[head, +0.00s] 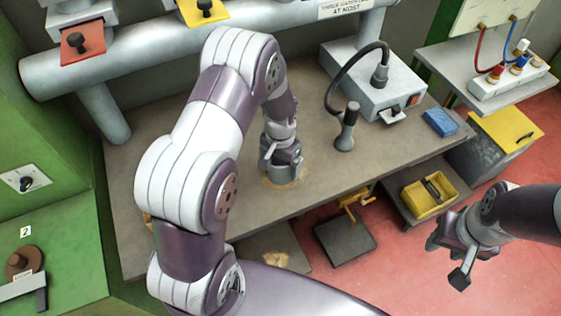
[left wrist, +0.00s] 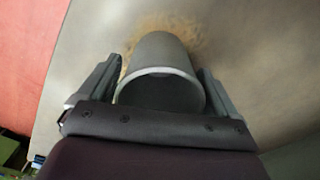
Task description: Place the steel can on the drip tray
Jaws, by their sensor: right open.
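The steel can (left wrist: 160,90) is a plain grey open-mouthed cup in the left wrist view, its mouth towards the camera. It sits between the two fingers of my left gripper (left wrist: 160,70); I cannot tell whether they press on it. In the head view my left gripper (head: 281,172) is low over the bench beside brown dust, largely hiding the can. A dark square plate (head: 343,243) below a yellow tap at the bench's front may be the drip tray. My right gripper (head: 447,262) is open and empty at the right, away from the bench.
A grey box (head: 370,85) with a hose and upright nozzle (head: 347,127) stands on the bench (head: 200,205) right of my left gripper. A blue block (head: 440,122) lies further right. A yellow bin (head: 430,195) stands lower right. A thick pipe runs behind.

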